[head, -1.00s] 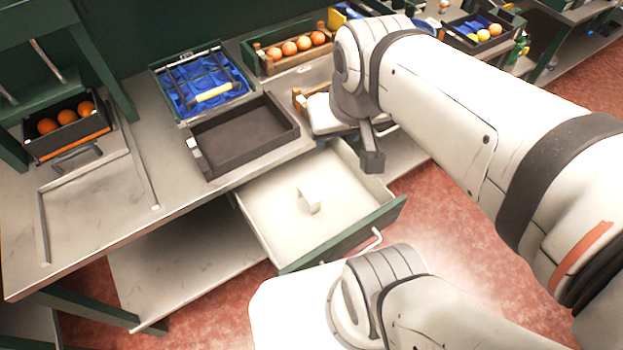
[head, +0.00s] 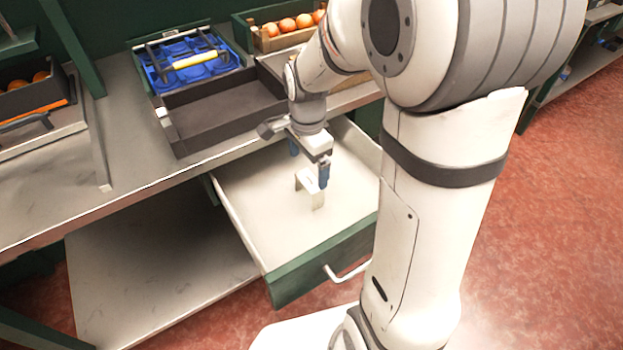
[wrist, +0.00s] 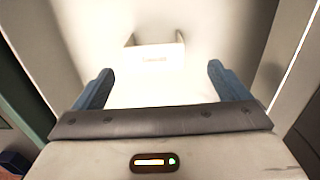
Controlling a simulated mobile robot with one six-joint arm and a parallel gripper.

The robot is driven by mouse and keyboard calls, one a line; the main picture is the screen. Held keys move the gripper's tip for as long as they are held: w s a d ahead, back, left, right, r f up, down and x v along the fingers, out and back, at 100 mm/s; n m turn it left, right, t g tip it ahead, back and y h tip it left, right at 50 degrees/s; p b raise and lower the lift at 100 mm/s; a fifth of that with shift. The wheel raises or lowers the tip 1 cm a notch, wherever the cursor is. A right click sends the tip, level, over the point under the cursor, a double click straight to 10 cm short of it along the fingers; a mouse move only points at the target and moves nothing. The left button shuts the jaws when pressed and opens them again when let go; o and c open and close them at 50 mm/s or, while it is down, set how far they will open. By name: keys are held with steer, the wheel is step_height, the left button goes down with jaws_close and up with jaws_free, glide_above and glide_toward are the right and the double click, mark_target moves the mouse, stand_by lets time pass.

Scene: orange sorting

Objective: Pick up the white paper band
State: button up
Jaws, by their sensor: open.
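The white paper band (head: 318,198) stands in the open drawer (head: 262,218), a folded strip with upright sides. In the wrist view the band (wrist: 155,56) lies ahead, between and beyond my fingertips. My gripper (head: 309,166) is over the drawer, just above the band, pointing down. In the wrist view my gripper (wrist: 158,80) has its two blue fingers wide apart with nothing held. The head view does not show clearly whether a finger touches the band.
The drawer's green front (head: 325,262) and side walls surround the band. The drawer floor is otherwise clear.

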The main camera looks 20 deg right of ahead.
mark_target(309, 179)
step_height(309, 179, down, 8)
steer(key=shift+s+f+b, duration=0.15)
steer(key=shift+b, duration=0.4)
steer(key=c, duration=1)
